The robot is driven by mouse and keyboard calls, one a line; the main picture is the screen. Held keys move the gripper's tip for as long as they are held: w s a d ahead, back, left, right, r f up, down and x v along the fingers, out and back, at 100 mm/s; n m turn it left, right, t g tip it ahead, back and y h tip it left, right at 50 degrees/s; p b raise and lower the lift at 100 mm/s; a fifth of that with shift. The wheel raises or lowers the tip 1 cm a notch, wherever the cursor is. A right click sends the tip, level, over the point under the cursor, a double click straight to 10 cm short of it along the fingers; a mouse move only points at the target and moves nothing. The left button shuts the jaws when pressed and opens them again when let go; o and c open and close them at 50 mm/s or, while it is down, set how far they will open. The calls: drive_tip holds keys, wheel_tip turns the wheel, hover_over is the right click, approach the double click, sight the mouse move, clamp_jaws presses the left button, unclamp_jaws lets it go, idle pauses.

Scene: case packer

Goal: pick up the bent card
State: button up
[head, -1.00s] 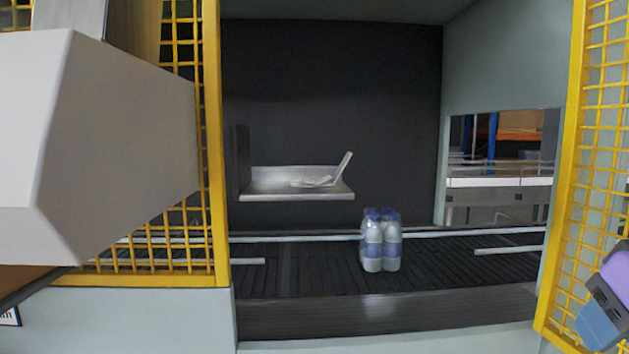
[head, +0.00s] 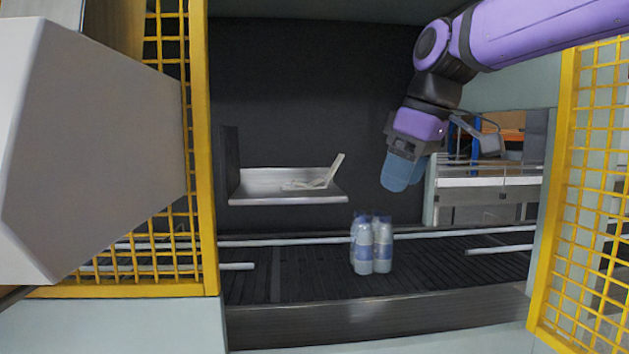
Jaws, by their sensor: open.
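The bent card (head: 328,177) is pale and lies on the metal shelf (head: 290,200) in the back of the machine. One part of it lies flat and the other part sticks up at the shelf's right side. My gripper (head: 400,172), with blue fingers on a purple arm, is inside the opening. It is to the right of the card and apart from it, a little above the bottles. It is open and nothing shows between its fingers; the fingers overlap in this view.
A pack of several clear bottles (head: 372,245) stands on the dark conveyor (head: 430,262) below the shelf. Yellow mesh guards (head: 205,150) flank the opening at left and right. A large grey box (head: 90,150) blocks the left foreground. The space above the shelf is clear.

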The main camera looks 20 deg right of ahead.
sight(336, 162)
drive_tip(key=w+a+r+n+g+y, duration=0.1)
drive_tip(key=w+r+n, duration=0.35)
drive_tip(key=w, duration=0.25)
drive_tip(key=w+a+r+n+g+y, duration=0.1)
drive_tip(key=w+r+n, duration=0.35)
drive_tip(key=w, duration=0.25)
drive_tip(key=x, duration=0.5)
drive_tip(key=shift+w+d+f, duration=0.1)
drive_tip(key=shift+w+f, duration=0.15)
drive_tip(key=shift+f, duration=0.15)
drive_tip(key=shift+s+x, duration=0.2)
drive_tip(key=shift+x, duration=1.2)
drive_tip(key=shift+s+x, duration=0.2)
drive_tip(key=shift+x, duration=1.15)
drive_tip(key=c, duration=1)
drive_tip(key=shift+r, duration=0.2)
